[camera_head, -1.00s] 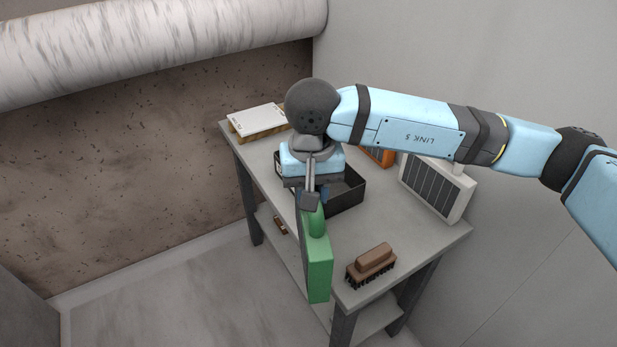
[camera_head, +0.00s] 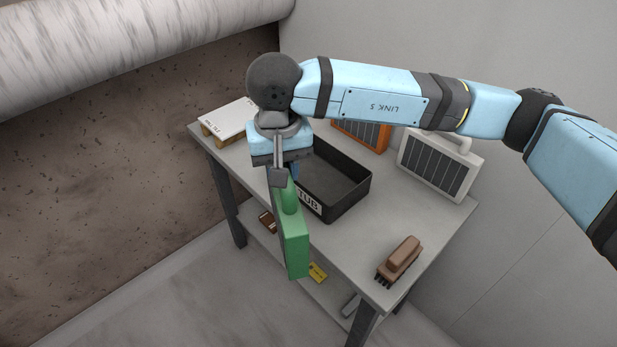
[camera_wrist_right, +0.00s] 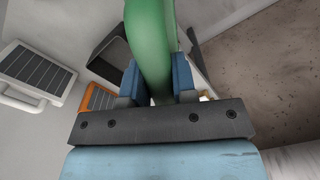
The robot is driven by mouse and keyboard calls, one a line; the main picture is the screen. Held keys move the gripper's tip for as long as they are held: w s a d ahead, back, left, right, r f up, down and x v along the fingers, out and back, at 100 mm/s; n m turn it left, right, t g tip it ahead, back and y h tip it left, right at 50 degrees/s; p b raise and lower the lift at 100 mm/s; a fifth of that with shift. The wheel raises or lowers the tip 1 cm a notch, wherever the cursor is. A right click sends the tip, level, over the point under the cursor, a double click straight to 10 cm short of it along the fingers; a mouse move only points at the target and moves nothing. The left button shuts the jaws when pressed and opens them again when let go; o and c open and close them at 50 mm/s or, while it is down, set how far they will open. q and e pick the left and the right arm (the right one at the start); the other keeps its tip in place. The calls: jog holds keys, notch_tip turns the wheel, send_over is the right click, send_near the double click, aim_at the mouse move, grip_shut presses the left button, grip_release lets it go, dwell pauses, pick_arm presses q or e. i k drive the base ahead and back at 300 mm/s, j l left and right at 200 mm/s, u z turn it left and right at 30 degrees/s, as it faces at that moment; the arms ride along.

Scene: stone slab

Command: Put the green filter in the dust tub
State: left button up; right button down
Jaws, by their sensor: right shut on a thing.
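The green filter (camera_head: 292,238) hangs from my right gripper (camera_head: 283,180) in the head view, at the left front edge of the table. My right gripper is shut on its handle, which also shows between the blue fingers in the right wrist view (camera_wrist_right: 152,50). The dust tub (camera_head: 345,200) is a black open box on the table, labelled "TUB" on its front. It lies just right of the filter and its visible inside is empty. Part of it is hidden behind my wrist. My left gripper is not in view.
A white filter (camera_head: 440,165) and an orange filter (camera_head: 362,135) stand at the back of the grey table (camera_head: 350,250). A brown brush (camera_head: 400,258) lies at the front right. A white panel on a wooden frame (camera_head: 228,120) is at the far left. Small items lie on the lower shelf.

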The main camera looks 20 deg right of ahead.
aim_at(317, 183)
jog(key=i+j+z, duration=0.1)
jog(key=j, duration=0.25)
jog(key=i+j+z, duration=0.1)
jog(key=j, duration=0.3)
jog(key=i+j+z, duration=0.1)
jog(key=i+j, duration=0.15)
jog(key=j, duration=0.15)
jog(key=i+j+z, duration=0.1)
jog(key=j, duration=0.35)
